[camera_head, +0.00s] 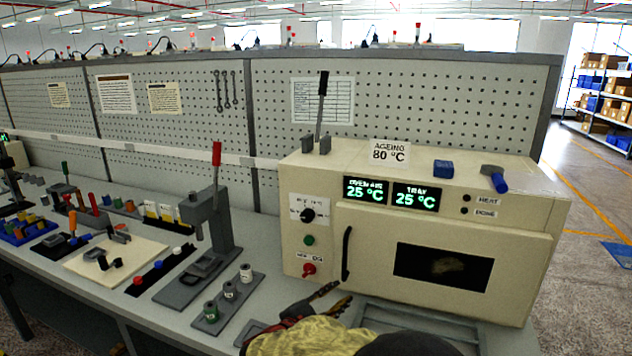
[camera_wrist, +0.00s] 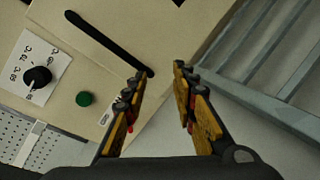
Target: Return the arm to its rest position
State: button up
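My gripper (camera_wrist: 158,100) shows in the wrist view with its two fingers apart and nothing between them. In the head view my gripper (camera_head: 325,300) is low in the picture, in front of the lower left part of the ageing oven (camera_head: 540,260). The cream oven stands on the bench with its door closed. Its black door handle (camera_head: 347,253) also shows in the wrist view (camera_wrist: 105,42), ahead of the fingers and apart from them. The oven displays read 25 °C. Part of my arm, in a yellow-green cover, hides some of the bench front.
A grey frame or rack (camera_head: 420,318) lies in front of the oven, close to my gripper. A lever press (camera_head: 208,235) and a strip with several small cylinders (camera_head: 229,291) stand to the left. A blue-handled tool (camera_head: 495,179) and a blue block (camera_head: 443,167) rest on the oven top.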

jog(key=s+d+r+m+g+y+p, duration=0.1)
jog(key=s+d+r+m+g, duration=0.25)
jog(key=s+d+m, duration=0.45)
jog(key=s+d+r+m+g+y+p, duration=0.1)
jog(key=s+d+r+m+g, duration=0.3)
jog(key=s+d, duration=0.75)
jog(key=s+a+r+m+y+p, duration=0.1)
jog(key=s+a+m+y, duration=0.1)
jog(key=s, duration=0.6)
jog(key=s+a+r+m+y+p, duration=0.1)
jog(key=s+a+m+y, duration=0.2)
jog(key=s+m+y, duration=0.2)
jog(key=s, duration=0.3)
jog(key=shift+s+r+m+y+p, duration=0.2)
jog(key=shift+s+m+y+p, duration=0.1)
jog(key=shift+s+m+p, duration=0.1)
